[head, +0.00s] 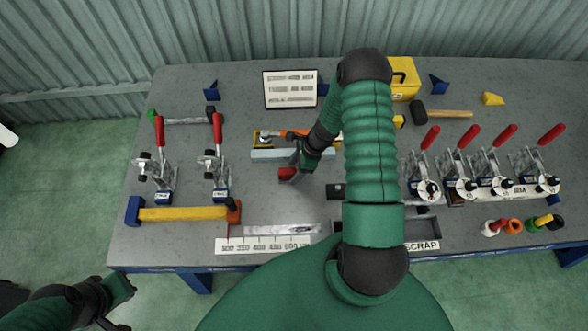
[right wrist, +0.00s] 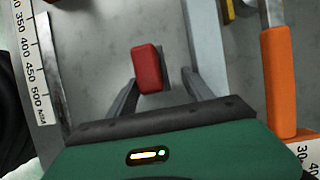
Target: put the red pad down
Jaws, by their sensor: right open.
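The red pad (head: 287,173) is on the grey table near its middle, just below the end of my right arm. In the right wrist view the red pad (right wrist: 147,68) lies between the two fingers, nearer the left one, with a thin dark grey piece along its right side. My right gripper (right wrist: 162,80) is open, with a clear gap to the right finger. In the head view my right gripper (head: 298,164) partly hides the pad's surroundings. My left gripper (head: 118,303) is at the lower left, off the table; its jaw opening is unclear.
A pale blue bar (head: 275,154) lies just behind the pad. Red-handled clamps (head: 217,160) stand to the left and more to the right. A yellow bar (head: 185,213) and a ruler strip (head: 262,245) lie near the front. A SCRAP tray (head: 422,246) is at front right.

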